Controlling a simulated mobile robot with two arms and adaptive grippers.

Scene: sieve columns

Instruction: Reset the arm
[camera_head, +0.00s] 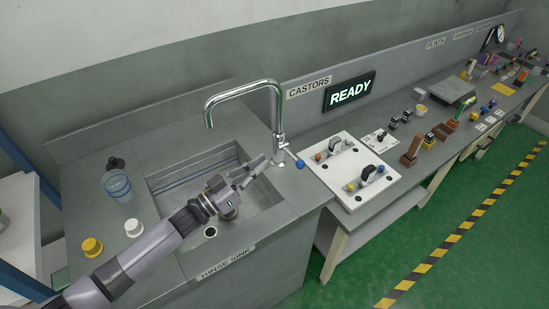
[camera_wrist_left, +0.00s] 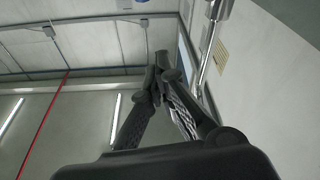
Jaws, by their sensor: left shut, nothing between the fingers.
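My left arm reaches in from the lower left in the head view. Its gripper (camera_head: 262,165) is over the right part of the rinse sink (camera_head: 165,182), near the base of the tap. In the left wrist view the left gripper's dark fingers (camera_wrist_left: 157,78) meet at their tips, shut with nothing between them. They point up towards the ceiling and wall. The chrome tap (camera_head: 277,110) arches over the sink, with a blue knob (camera_head: 300,163) on its right side. My right gripper is not in view.
A clear beaker (camera_head: 117,187), a yellow cap (camera_head: 92,246) and a white cap (camera_head: 133,228) stand left of the sink. A white board (camera_head: 340,195) with castors is to its right. A lit READY sign (camera_head: 350,91) hangs behind. The bench beyond holds many small parts.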

